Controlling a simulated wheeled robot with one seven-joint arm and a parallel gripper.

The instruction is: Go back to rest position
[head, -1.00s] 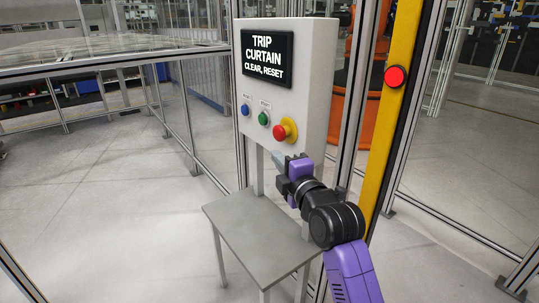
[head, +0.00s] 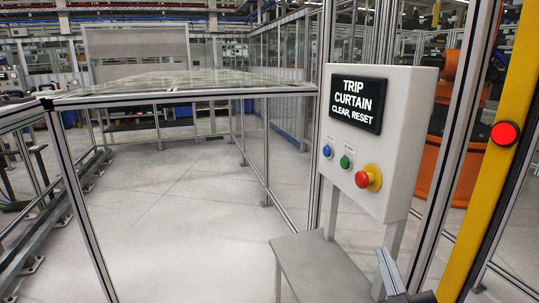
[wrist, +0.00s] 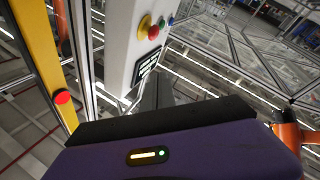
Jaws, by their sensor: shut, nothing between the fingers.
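My gripper (head: 390,273) shows at the bottom right of the head view, low in front of the control box post; only its grey tip and a dark part are in the frame. It is shut and empty. In the wrist view my gripper's fingers (wrist: 157,92) point toward the control box, apart from it. The white control box (head: 404,140) has a screen (head: 357,104) reading "TRIP CURTAIN CLEAR, RESET". Below the screen are a blue button (head: 327,151), a green button (head: 345,162) and a red stop button (head: 362,180) on a yellow base.
A grey table (head: 318,268) stands below the box. A yellow post (head: 497,170) with a lit red lamp (head: 504,133) is at the right. Fence posts and clear panels surround the cell. Pale floor (head: 185,220) is open behind the fence at left.

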